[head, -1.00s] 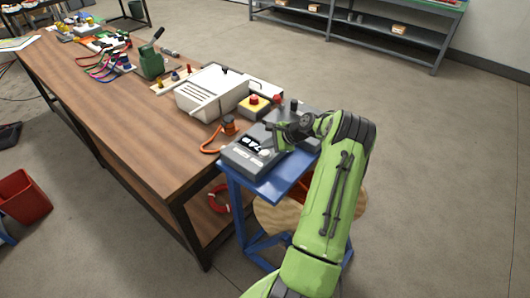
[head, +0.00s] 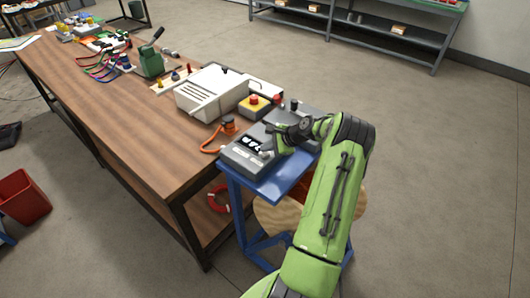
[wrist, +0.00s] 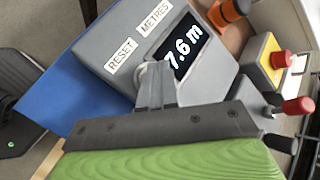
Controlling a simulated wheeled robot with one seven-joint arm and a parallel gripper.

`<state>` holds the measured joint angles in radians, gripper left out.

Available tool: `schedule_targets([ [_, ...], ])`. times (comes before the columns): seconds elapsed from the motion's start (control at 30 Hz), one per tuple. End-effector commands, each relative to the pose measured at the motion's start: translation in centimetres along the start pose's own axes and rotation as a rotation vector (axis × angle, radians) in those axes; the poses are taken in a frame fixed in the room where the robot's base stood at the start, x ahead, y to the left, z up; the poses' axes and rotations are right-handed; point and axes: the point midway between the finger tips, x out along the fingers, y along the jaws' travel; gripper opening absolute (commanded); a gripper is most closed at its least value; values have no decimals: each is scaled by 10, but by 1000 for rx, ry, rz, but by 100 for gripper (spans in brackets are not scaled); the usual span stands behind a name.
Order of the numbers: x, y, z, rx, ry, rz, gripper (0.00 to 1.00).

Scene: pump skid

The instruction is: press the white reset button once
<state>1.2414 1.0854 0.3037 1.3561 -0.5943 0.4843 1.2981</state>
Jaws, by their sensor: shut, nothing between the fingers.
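A grey meter box (head: 240,163) stands on the blue stand. In the wrist view its sloped face (wrist: 112,38) carries a display (wrist: 184,47) reading "7.6 m" and labels "RESET" (wrist: 121,55) and "METRES" (wrist: 155,17). My gripper (wrist: 155,84) is shut and empty, its fingertips low over this face, between the RESET label and the display. A pale round edge at the tips looks like the white reset button (wrist: 146,68), mostly hidden by the fingers. I cannot tell whether they touch it. In the head view my gripper (head: 272,152) is over the box's right side.
A yellow box with a red button (head: 254,102) and a red-knobbed lever (wrist: 298,106) stand close behind. An orange cabled plug (head: 228,127) lies on the wooden bench (head: 130,130). The blue stand (head: 268,185) has little free top. Open floor lies to the right.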

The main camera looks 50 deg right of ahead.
Motion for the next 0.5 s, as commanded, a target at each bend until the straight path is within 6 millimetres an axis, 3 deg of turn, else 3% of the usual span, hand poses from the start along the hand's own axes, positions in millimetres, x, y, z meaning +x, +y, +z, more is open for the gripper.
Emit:
schedule_targets([
  [0.5, 4, 3, -3, 1, 0, 1, 0],
])
